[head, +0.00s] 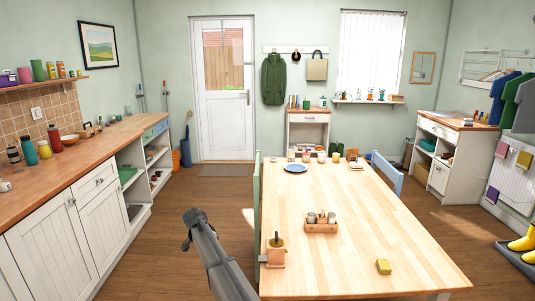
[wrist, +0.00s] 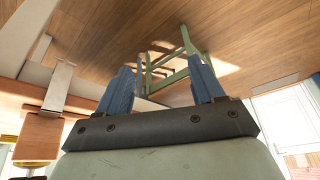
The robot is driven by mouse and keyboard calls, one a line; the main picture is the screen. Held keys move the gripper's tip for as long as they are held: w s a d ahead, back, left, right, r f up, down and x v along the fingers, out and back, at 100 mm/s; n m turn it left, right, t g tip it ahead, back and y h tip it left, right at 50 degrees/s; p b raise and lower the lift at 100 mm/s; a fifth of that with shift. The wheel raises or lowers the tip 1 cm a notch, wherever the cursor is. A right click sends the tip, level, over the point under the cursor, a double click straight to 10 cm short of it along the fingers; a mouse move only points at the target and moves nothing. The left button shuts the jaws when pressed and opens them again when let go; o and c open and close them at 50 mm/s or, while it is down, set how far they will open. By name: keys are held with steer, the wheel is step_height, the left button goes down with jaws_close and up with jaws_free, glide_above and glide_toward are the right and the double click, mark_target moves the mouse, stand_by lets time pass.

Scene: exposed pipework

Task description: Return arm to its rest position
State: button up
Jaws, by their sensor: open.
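My arm (head: 218,258) reaches up from the bottom of the head view, over the floor to the left of the table. Its far end is beside the table's left edge, apart from the table and the counter. In the wrist view my gripper (wrist: 160,78) has its two blue fingers spread wide apart. Nothing is between them; wooden floor and a green chair frame (wrist: 168,65) show beyond. The fingers are too small to make out in the head view.
A long counter (head: 75,150) lines the left wall. Floor between is clear.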

steer(key=s+d+f+g+y, duration=0.1)
steer(key=s+d+f, duration=0.6)
steer(key=f, duration=0.4)
steer(key=s+d+f+g, duration=0.2)
steer(key=s+d+f, duration=0.2)
steer(key=s+f, duration=0.55)
steer(key=s+d+f+g+y, duration=0.1)
steer(key=s+d+f, duration=0.55)
steer(key=f, duration=0.45)
steer(key=s+d+f+g+y, duration=0.1)
steer(key=s+d+f, duration=0.3)
steer(key=s, duration=0.4)
steer(key=s+d+f+g+y, duration=0.1)
steer(key=s+d+f, duration=0.25)
steer(key=s, duration=0.55)
steer(key=s+d+r+n+g, duration=0.1)
steer(key=s+d+n, duration=0.1)
steer(key=s+d, duration=0.3)
steer(key=s+d+r+n+g+h, duration=0.1)
steer(key=s+d, duration=0.4)
steer(key=s, duration=0.8)
steer(key=s+d+r+n+g, duration=0.2)
steer(key=s+d, duration=0.3)
steer(key=s, duration=0.4)
steer(key=shift+s+d+r+n+g+h, duration=0.2)
steer(key=shift+s+r+n+g+h, duration=0.15)
steer(key=shift+n, duration=0.35)
